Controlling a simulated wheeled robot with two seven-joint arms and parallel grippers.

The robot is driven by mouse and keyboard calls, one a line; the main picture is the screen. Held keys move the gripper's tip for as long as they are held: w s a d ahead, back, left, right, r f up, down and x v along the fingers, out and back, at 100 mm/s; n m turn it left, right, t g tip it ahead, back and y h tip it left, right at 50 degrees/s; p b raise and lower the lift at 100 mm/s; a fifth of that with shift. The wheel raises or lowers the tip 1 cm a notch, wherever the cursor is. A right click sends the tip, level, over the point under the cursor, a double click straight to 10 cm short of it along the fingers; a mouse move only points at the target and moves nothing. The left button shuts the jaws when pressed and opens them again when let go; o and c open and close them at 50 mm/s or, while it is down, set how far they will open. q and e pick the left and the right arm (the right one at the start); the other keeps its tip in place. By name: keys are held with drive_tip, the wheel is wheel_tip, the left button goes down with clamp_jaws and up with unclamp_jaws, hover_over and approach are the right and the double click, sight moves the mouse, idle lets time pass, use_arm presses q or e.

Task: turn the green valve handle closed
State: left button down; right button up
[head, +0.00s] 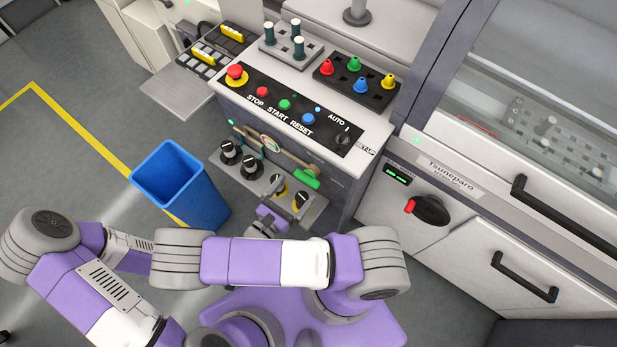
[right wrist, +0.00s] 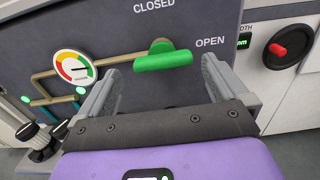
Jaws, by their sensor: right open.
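The green valve handle (right wrist: 163,61) is on the dark front panel in the right wrist view. Its bar lies about level, its right end toward the word OPEN; the word CLOSED stands above its pivot. It also shows in the head view (head: 307,179), on the front of the control console. My right gripper (right wrist: 160,70) is open, with a finger on each side of the handle's bar. The handle shows in the gap between the fingers, and I see no contact. In the head view, my right arm hides part of the gripper. My left gripper is not in view.
A gauge (right wrist: 73,66) and brass pipe sit left of the handle. A shelf (head: 318,207) with black knobs juts out below the panel. A blue bin (head: 180,185) stands to the left. A cabinet with a red-and-black knob (head: 430,209) is to the right.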

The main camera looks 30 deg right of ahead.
sight(304, 181)
drive_tip(key=x, duration=0.6)
drive_tip(key=shift+s, duration=0.1)
drive_tip(key=c, duration=0.7)
